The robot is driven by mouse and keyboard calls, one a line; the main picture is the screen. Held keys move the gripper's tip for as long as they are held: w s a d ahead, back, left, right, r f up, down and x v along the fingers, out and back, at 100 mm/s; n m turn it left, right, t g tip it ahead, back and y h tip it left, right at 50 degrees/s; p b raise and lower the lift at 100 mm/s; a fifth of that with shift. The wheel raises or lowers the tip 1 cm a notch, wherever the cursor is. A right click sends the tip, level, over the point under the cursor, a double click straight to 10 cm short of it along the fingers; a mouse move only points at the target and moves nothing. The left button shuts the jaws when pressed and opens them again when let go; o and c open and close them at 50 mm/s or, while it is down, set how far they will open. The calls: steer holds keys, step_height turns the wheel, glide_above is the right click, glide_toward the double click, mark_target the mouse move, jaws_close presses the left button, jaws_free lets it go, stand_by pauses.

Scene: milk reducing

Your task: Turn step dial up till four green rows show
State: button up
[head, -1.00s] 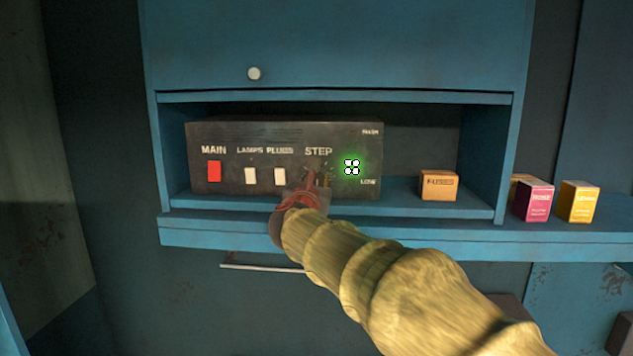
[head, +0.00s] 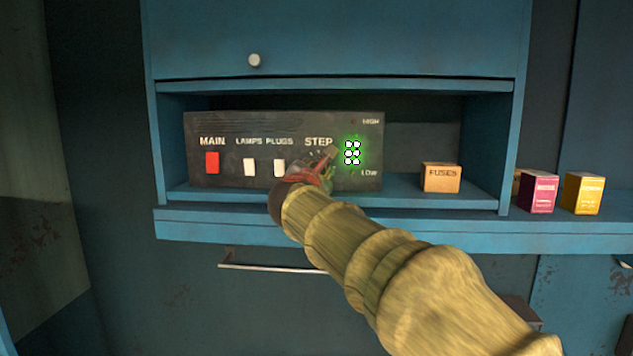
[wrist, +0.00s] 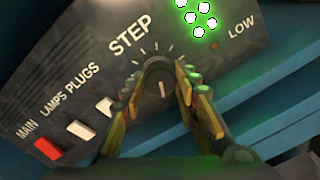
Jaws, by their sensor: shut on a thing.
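The black control box (head: 225,135) stands in the open shelf of the blue cabinet. Its step dial (wrist: 159,74), a dark round knob with a pale pointer line, sits below the STEP label and is mostly hidden by my arm in the head view. My gripper (wrist: 156,85) is shut on the step dial, one finger on each side. The green lamps (head: 352,152), between HIGH and LOW, show three lit rows of two, filling from the LOW end. They also show in part at the top of the wrist view (wrist: 201,16).
The box also bears a red MAIN switch (head: 212,163) and white LAMPS (head: 249,167) and PLUGS (head: 279,167) switches close to my gripper. A FUSES box (head: 440,178) sits right on the shelf. Magenta (head: 539,193) and yellow (head: 583,193) boxes stand further right.

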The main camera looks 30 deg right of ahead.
steer(key=shift+m+b, duration=0.4)
steer(key=shift+m, duration=0.2)
steer(key=o, duration=1.2)
steer(key=shift+c, duration=0.2)
steer(key=v, duration=1.2)
